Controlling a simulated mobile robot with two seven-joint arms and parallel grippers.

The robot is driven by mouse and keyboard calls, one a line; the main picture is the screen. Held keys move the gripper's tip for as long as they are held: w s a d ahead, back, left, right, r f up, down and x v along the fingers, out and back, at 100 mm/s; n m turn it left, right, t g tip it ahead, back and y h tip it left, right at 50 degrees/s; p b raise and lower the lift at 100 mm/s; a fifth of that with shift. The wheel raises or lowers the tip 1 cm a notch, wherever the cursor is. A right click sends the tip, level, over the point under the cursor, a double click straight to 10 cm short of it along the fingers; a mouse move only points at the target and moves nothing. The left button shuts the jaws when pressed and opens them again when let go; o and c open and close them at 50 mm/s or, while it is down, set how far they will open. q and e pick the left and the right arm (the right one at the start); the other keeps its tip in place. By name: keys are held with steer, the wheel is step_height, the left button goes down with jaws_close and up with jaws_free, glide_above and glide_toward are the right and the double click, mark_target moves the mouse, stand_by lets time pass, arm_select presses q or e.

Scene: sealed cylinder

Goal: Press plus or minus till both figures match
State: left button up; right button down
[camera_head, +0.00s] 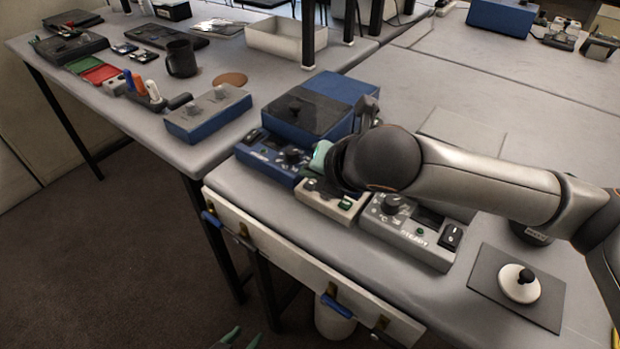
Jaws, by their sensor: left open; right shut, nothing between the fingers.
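A small beige box (345,208) with dark and green buttons stands near the front edge of the bench. My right gripper (320,158) reaches in from the right, low over its back part, with a teal fingertip showing. The gripper is shut and empty; whether it touches a button cannot be told. The arm hides part of the box. A blue unit (268,172) with a dark knob stands left of it, and a grey unit (415,233) with a knob, dark display and black switch stands right. No figures are legible. My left gripper (238,339) is open at the bottom edge, below bench height.
A blue box with a dark top (310,112) stands behind the units. A grey plate with a round white piece and black knob (519,284) lies at the right. The left table holds a blue-grey box (208,115), mug (181,59) and tray (285,38).

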steer(key=shift+r, duration=0.15)
arm_select(q)
step_height(320, 180, up, 6)
steer(key=p, duration=0.6)
steer(key=shift+s+f, duration=0.15)
arm_select(e)
step_height(320, 180, up, 5)
steer(key=shift+f, duration=0.2)
arm_select(q)
jaws_close()
stand_by(1.3)
